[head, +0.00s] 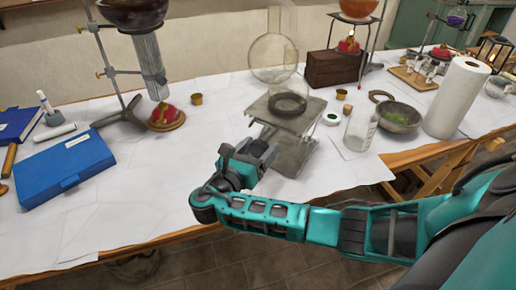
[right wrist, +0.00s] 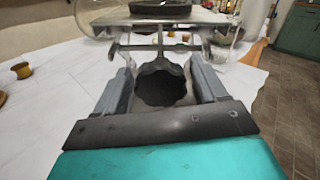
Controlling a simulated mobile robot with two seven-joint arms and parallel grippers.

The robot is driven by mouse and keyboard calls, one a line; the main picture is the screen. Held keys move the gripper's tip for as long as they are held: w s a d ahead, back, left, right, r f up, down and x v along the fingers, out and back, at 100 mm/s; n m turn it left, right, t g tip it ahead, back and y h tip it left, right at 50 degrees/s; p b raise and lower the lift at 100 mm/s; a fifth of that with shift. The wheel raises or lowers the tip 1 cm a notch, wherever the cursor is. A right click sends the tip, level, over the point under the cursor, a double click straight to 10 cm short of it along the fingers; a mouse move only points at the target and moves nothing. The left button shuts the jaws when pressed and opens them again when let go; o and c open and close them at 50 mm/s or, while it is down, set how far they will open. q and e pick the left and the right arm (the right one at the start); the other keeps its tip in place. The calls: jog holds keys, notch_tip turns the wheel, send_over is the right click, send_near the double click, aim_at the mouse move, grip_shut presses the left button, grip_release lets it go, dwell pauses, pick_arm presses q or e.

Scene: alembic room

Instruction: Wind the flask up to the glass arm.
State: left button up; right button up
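A lab jack (head: 262,108) with a flat metal top and crossed legs stands on the paper-covered table. A black ring (head: 288,104) lies on its top. Clear round glass (head: 271,60) with a pale neck shows above and behind the ring; I cannot tell flask from glass arm or whether it touches the ring. My right gripper (head: 268,152) is at the jack's near side. In the right wrist view its fingers stand apart on either side of the jack's dark lobed knob (right wrist: 160,84), with narrow gaps showing. My left gripper is out of view.
A wooden block (head: 334,68) is behind. Bare paper lies between.

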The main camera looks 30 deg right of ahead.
jog(key=c, duration=0.7)
jog(key=shift+c, duration=0.2)
